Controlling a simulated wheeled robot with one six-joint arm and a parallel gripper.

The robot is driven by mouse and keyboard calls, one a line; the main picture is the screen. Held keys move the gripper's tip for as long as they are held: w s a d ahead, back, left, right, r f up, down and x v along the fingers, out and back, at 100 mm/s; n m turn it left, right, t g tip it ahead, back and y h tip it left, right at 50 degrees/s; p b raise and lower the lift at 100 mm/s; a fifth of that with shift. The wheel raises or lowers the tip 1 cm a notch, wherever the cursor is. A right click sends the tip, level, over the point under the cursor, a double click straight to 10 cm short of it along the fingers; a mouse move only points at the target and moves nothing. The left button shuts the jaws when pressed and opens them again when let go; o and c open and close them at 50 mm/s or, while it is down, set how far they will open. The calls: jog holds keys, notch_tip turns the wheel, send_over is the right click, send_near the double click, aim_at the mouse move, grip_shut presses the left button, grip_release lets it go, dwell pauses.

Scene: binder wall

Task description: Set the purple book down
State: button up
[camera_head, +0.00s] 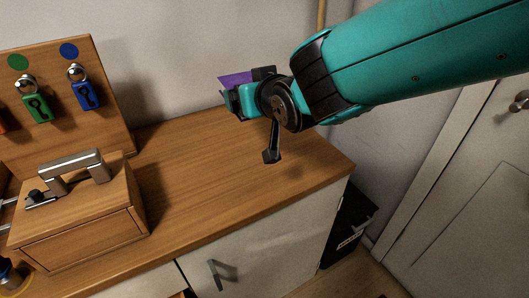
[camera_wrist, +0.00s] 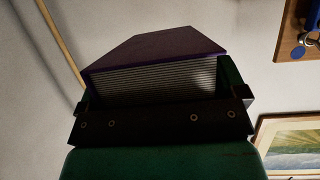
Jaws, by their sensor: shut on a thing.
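The purple book (camera_head: 236,79) shows as a small purple patch behind my gripper (camera_head: 238,98) in the head view, above the back of the wooden counter (camera_head: 215,165). Most of it is hidden there by my wrist. In the wrist view the purple book (camera_wrist: 155,48) lies between the two fingers of my gripper (camera_wrist: 160,95), its purple cover on top and its ribbed pale page edge facing the camera. My gripper is shut on it. The book looks held off the counter, near the wall; its exact height is hard to tell.
A wooden box (camera_head: 80,215) with a metal handle stands at the counter's left. Behind it a board (camera_head: 60,90) holds green and blue padlocks. The counter's middle and right are clear. A dark bin (camera_head: 348,225) stands beside the counter's right end. A framed picture (camera_wrist: 290,140) shows in the wrist view.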

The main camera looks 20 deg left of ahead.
aim_at(257, 177)
notch_tip(257, 177, down, 20)
jog(key=shift+r+p, duration=0.2)
jog(key=shift+p, duration=0.75)
jog(key=shift+f, duration=0.15)
jog(key=o, duration=1)
